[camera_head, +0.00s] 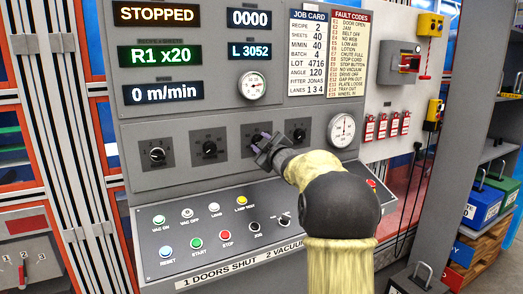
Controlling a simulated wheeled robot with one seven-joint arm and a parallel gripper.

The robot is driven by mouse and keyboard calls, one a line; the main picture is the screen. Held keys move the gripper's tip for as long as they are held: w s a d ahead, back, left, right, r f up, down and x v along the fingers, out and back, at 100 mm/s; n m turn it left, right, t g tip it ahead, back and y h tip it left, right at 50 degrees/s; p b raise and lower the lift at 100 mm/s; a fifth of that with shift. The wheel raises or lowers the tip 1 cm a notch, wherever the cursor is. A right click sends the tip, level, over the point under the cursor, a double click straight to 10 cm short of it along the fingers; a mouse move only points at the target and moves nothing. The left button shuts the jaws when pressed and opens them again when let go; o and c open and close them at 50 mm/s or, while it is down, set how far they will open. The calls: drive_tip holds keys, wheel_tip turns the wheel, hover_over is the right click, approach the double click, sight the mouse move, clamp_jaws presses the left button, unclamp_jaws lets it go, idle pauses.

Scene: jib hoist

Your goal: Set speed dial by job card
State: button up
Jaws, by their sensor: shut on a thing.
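The job card (308,55) on the upper panel reads recipe 2, sheets 40, m/min 40, batch 4, lot 4716, angle 120. A row of dark rotary dials crosses the lower panel: a left dial (157,154), a second dial (209,148), a third dial (254,141) and a right dial (299,134). My gripper (261,144) is at the third dial and shut on its knob, which it largely hides. The dial labels are too small to read. A display (163,93) shows 0 m/min.
Displays show STOPPED (156,14), R1 x20 (159,55), 0000 and L 3052. A sloped desk (255,215) below carries coloured buttons and two small switches. Red lockout tags (388,126) hang right.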

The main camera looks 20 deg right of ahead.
drive_tip(key=shift+f+n+b, duration=0.2)
drive_tip(key=shift+n+b, duration=0.6)
drive_tip(key=shift+n, duration=0.9)
drive_tip(key=o, duration=1)
drive_tip(key=shift+r, duration=0.1)
drive_tip(key=s+b, duration=0.1)
drive_tip(key=s, duration=1.6)
drive_tip(key=shift+s+f, duration=0.25)
drive_tip(key=shift+f, duration=0.2)
drive_tip(key=shift+w, duration=0.15)
